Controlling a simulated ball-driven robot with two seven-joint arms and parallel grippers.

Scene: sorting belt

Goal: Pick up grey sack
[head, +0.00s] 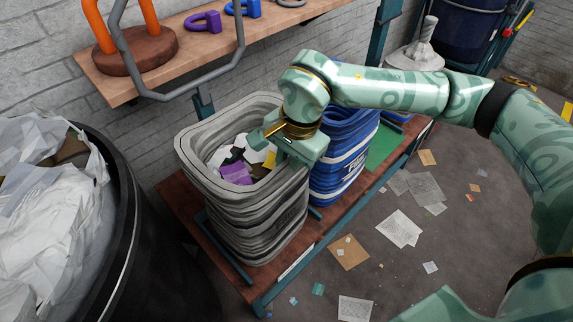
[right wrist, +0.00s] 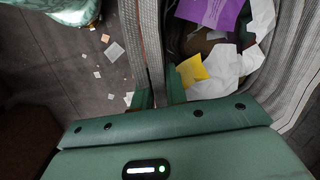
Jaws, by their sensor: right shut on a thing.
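The grey sack (head: 255,225) stands upright and open on a low wooden shelf in the middle of the head view. White, purple, yellow and dark scraps fill its inside. My right gripper (head: 270,146) is at the sack's right rim, shut on it. In the right wrist view the two fingers (right wrist: 159,92) pinch the grey sack wall (right wrist: 152,40), with scraps on the right side. The gripper hides part of the rim. My left gripper is not in view.
A blue sack (head: 338,175) stands close beside the grey one. A black bin (head: 125,205) with white bags is at left. Papers (head: 399,228) litter the floor.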

